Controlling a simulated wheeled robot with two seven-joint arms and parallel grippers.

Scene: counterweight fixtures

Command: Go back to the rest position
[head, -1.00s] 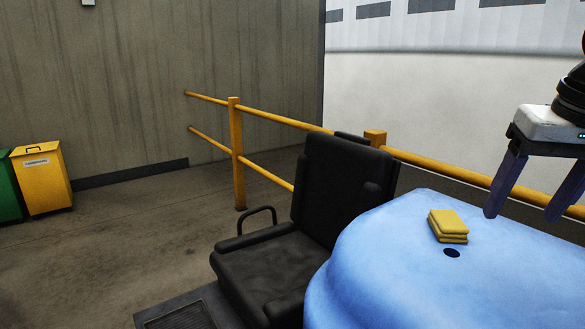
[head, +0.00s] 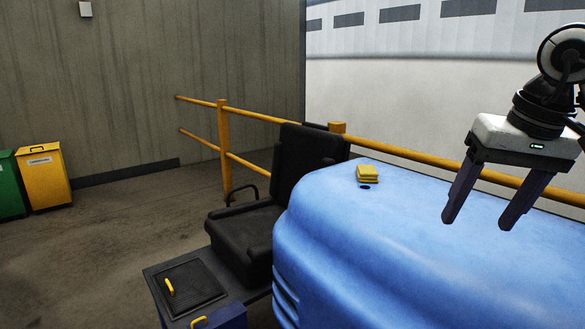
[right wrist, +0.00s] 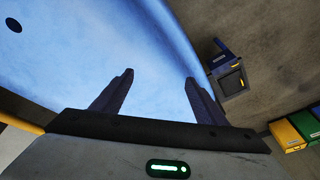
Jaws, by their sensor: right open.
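My right gripper (head: 475,222) is open and empty. In the head view it hangs over the right part of the blue rounded body (head: 400,245), its two dark fingers pointing down. In the right wrist view, my right gripper (right wrist: 158,80) shows its fingers spread apart with only blue surface between them. My left gripper is in no view.
A black seat (head: 250,225) stands left of the blue body. A yellow railing (head: 415,158) runs behind both. A dark step (head: 185,285) and a blue box with a yellow handle (head: 220,318) are at lower left. Green (head: 8,185) and yellow bins (head: 42,178) stand far left. Floor between is clear.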

